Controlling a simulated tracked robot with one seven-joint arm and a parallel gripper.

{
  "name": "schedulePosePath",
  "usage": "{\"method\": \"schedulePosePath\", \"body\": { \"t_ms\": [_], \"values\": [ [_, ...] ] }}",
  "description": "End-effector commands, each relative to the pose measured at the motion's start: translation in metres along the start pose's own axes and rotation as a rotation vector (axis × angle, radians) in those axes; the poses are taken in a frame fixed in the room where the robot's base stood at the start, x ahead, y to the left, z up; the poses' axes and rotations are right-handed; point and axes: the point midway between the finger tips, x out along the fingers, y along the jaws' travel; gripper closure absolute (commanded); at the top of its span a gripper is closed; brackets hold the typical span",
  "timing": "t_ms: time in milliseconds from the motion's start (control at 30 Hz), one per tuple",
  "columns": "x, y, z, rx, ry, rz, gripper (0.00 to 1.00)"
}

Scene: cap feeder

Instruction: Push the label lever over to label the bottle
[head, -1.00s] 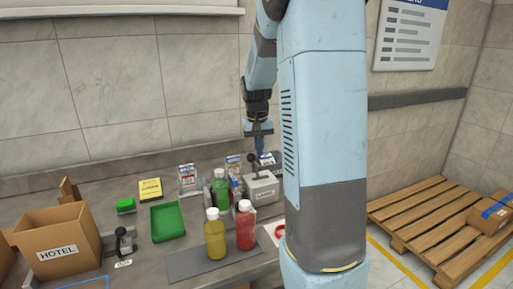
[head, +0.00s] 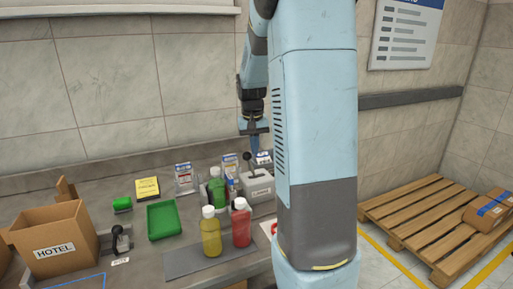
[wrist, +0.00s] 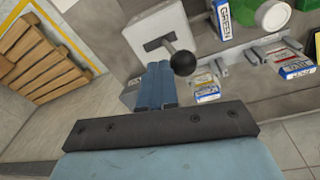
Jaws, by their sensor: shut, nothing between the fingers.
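The label lever, a stalk with a black ball knob (head: 247,156), rises from a small grey box (head: 258,190) with a white tag. In the wrist view the knob (wrist: 183,63) is just beyond and right of my fingertips, above the box's pale top (wrist: 172,14). My gripper (head: 254,148) is shut and empty, pointing down close behind the lever; its fingers (wrist: 156,84) show together. I cannot tell whether they touch the lever.
A yellow bottle (head: 210,235) and a red bottle (head: 241,225) stand on a dark mat (head: 184,262) in front. A green tray (head: 163,220), another lever (head: 118,238) and a cardboard HOTEL box (head: 52,240) are left. Small label packs (head: 184,177) stand behind.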

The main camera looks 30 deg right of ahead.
Motion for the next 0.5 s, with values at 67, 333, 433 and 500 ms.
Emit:
{"method": "schedulePosePath", "body": {
  "t_ms": [67,333,433,500],
  "values": [
    [-0.005,0.015,-0.004,0.006,0.006,0.002,1.0],
    [-0.051,0.024,-0.006,0.004,0.013,0.004,1.0],
    [-0.07,0.022,-0.006,0.004,0.013,0.005,1.0],
    [-0.081,0.021,-0.005,0.003,0.013,0.005,1.0]
  ]
}}
